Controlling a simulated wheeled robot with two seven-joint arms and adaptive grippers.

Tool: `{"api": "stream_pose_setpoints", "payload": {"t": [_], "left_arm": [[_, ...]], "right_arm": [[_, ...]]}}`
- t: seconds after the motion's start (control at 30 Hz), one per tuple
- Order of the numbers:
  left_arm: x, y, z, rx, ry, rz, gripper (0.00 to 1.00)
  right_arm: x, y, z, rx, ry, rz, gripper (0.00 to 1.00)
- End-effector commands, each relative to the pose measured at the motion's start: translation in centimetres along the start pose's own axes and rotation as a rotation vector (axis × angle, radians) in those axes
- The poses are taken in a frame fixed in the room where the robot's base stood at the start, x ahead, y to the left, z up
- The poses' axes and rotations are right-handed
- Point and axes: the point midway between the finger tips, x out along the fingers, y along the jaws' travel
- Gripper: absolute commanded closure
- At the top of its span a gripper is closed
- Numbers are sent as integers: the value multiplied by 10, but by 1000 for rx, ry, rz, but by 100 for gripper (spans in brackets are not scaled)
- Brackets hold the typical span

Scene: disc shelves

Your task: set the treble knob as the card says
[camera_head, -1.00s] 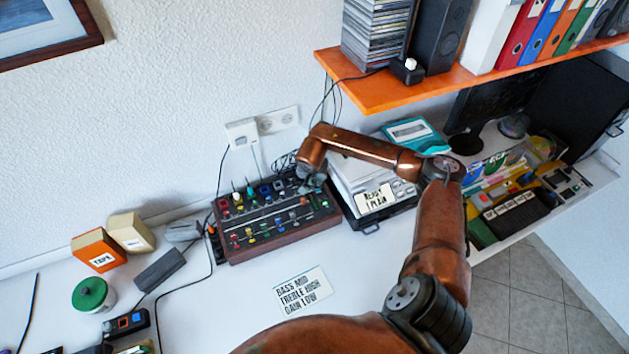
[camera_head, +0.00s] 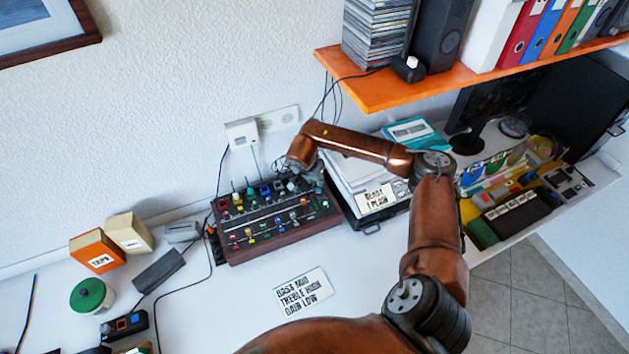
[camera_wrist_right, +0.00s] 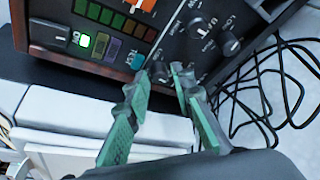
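The card (camera_head: 303,292) lies on the desk in front of the mixer and reads "BASS MID, TREBLE HIGH, GAIN LOW". The dark mixer (camera_head: 285,237) has rows of coloured knobs and sliders. My right gripper (camera_head: 313,181) is over the mixer's far right corner, pointing down. In the right wrist view its green-padded fingers (camera_wrist_right: 160,76) are apart, with their tips at either side of a small dark knob (camera_wrist_right: 158,71). I cannot tell whether they touch it. Which knob is treble is not readable. My left gripper is not in view.
A paper stack with a "READY 1 PLAIN" label (camera_head: 377,199) stands right of the mixer. The orange shelf (camera_head: 390,92) overhangs the back right. Black cables (camera_wrist_right: 262,100) lie behind the mixer. The desk around the card is clear.

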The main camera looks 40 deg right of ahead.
Motion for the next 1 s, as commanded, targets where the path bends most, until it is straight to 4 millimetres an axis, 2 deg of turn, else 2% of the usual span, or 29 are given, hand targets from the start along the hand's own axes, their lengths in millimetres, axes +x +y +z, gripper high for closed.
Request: {"api": "stream_pose_setpoints", "payload": {"t": [0.2,0.33,0.7,0.83,1.0], "left_arm": [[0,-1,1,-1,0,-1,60],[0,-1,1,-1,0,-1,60],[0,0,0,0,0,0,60],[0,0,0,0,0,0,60],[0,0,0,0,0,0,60]], "right_arm": [[-1,0,0,0,0,0,78],[-11,0,-1,-1,2,-2,78],[-85,-1,-1,-1,2,-3,78],[-104,-1,-1,0,1,-2,78],[-118,0,0,0,1,0,78]]}}
